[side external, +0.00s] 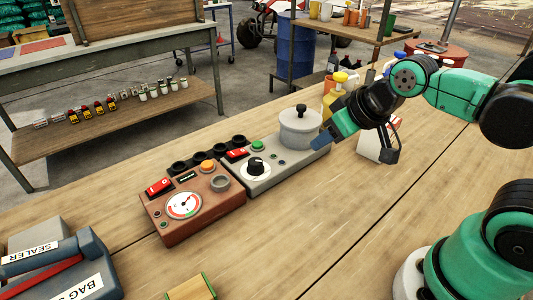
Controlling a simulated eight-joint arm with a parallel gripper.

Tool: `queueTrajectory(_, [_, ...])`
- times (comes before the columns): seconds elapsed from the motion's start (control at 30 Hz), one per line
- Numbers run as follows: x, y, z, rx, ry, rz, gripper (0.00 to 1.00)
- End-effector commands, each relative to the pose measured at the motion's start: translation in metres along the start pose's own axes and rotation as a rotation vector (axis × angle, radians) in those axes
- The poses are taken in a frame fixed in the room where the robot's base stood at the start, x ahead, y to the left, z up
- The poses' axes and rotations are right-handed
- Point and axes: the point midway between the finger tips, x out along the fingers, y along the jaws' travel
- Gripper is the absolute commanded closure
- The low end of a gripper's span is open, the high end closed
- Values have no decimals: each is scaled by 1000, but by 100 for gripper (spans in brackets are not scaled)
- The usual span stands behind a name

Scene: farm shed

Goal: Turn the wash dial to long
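The wash dial (256,164) is a black knob on a white round face, on top of a long grey machine (285,173). The dial's markings are too small to read. A grey lidded pot (300,127) sits at the machine's right end. My gripper (322,141) is at the right end of the machine, in front of the pot, apart from the dial and to its right. Its blue-tipped fingers point down and left. I cannot tell whether they are open or shut.
A brown box (193,207) with a gauge and a red switch stands left of the grey machine. A bag sealer (60,262) is at the lower left. Bottles (340,85) stand behind my gripper.

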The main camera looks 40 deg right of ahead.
Motion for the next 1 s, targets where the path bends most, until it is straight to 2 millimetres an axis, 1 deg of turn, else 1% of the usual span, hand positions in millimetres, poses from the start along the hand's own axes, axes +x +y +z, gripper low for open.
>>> queueTrajectory(0.03, [1,-1,-3,-7,-6,-4,57])
queueTrajectory(0.07, [2,-2,-5,-13,-11,-7,49])
queueTrajectory(0.1, [4,-4,-9,-23,-20,-13,37])
queueTrajectory(0.13, [6,-5,-13,-33,-30,-18,29])
queueTrajectory(0.17, [8,-7,-17,-46,-41,-25,23])
queueTrajectory(0.27, [22,-15,-32,-94,-83,-49,23])
queueTrajectory(0.33, [34,-21,-40,-131,-114,-70,23])
queueTrajectory(0.5, [67,-36,-53,-209,-179,-114,23])
queueTrajectory(0.63, [86,-43,-56,-247,-210,-137,23])
queueTrajectory(0.87, [101,-47,-55,-267,-224,-149,23])
queueTrajectory(1.0, [116,-49,-52,-267,-224,-148,23])
